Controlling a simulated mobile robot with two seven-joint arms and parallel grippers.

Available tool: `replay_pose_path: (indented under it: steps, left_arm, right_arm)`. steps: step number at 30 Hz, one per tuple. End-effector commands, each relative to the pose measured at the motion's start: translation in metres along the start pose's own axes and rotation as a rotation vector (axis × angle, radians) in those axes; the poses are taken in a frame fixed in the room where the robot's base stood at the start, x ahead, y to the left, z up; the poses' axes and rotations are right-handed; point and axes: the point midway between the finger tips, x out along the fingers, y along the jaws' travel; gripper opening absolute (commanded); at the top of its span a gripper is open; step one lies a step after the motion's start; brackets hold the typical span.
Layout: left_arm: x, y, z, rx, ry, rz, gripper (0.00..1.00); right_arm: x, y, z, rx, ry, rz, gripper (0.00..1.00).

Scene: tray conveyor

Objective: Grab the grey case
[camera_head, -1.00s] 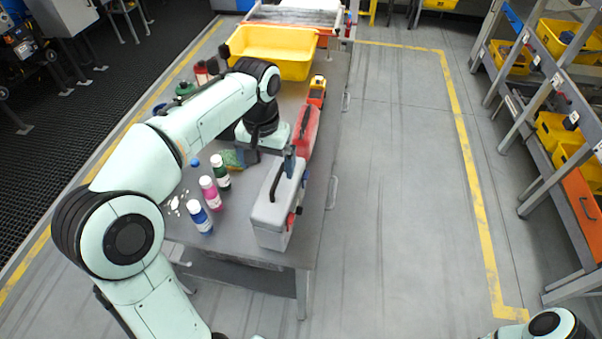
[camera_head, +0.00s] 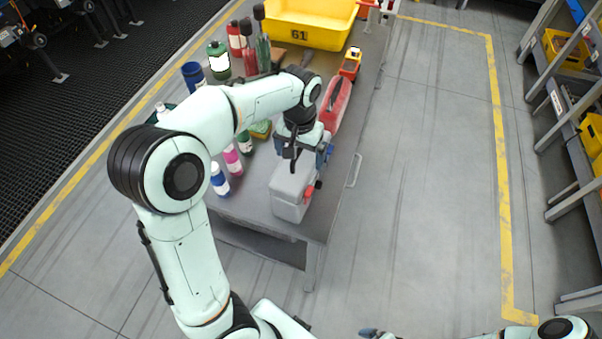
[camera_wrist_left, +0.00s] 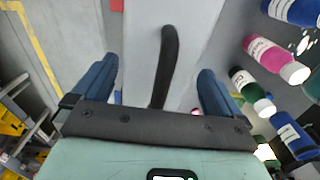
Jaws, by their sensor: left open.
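The grey case (camera_head: 288,197) stands near the front end of the grey table, with red latches on its right side. Its black handle is partly hidden by my left gripper (camera_head: 307,156), which is right over the case top. In the left wrist view, the case (camera_wrist_left: 205,25) fills the middle and its black handle (camera_wrist_left: 166,62) runs between the two blue fingers of my left gripper (camera_wrist_left: 158,72). The fingers are apart, with gaps on both sides of the handle. A dark tip of my right gripper (camera_head: 372,332) shows at the bottom edge; its jaw state is unclear.
A red case (camera_head: 338,103) lies just behind the grey case. Small bottles, including a pink one (camera_head: 233,160) and a blue one (camera_head: 219,180), stand to its left. A yellow bin (camera_head: 310,35) is at the back. The floor right of the table is clear.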

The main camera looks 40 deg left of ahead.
Motion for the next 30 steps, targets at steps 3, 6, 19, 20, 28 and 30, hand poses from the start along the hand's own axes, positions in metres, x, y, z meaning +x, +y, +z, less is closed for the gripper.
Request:
replay_pose_path:
  steps: [3,6,19,20,28,30]
  left_arm:
    - [0.018,0.0,-0.001,0.001,-0.003,-0.001,1.0]
    - [0.026,0.0,-0.001,0.0,0.0,0.0,1.0]
    - [0.026,0.0,-0.001,0.0,0.002,0.001,0.41]
    - [0.026,0.0,-0.001,0.0,0.002,0.001,0.32]
    - [0.025,0.001,-0.002,0.0,0.005,0.002,0.1]
    - [0.024,0.001,-0.002,0.001,0.006,0.002,0.1]
  right_arm:
    - [0.002,0.001,0.001,0.0,-0.001,0.0,1.0]
    - [0.002,0.001,0.002,0.001,-0.002,0.001,1.0]
    - [0.002,0.001,0.001,0.001,-0.002,0.001,1.0]
    - [0.002,0.001,0.001,0.001,-0.002,0.001,1.0]
    - [0.002,0.001,0.001,0.001,-0.002,0.001,1.0]
    - [0.002,0.001,0.001,0.001,-0.002,0.001,1.0]
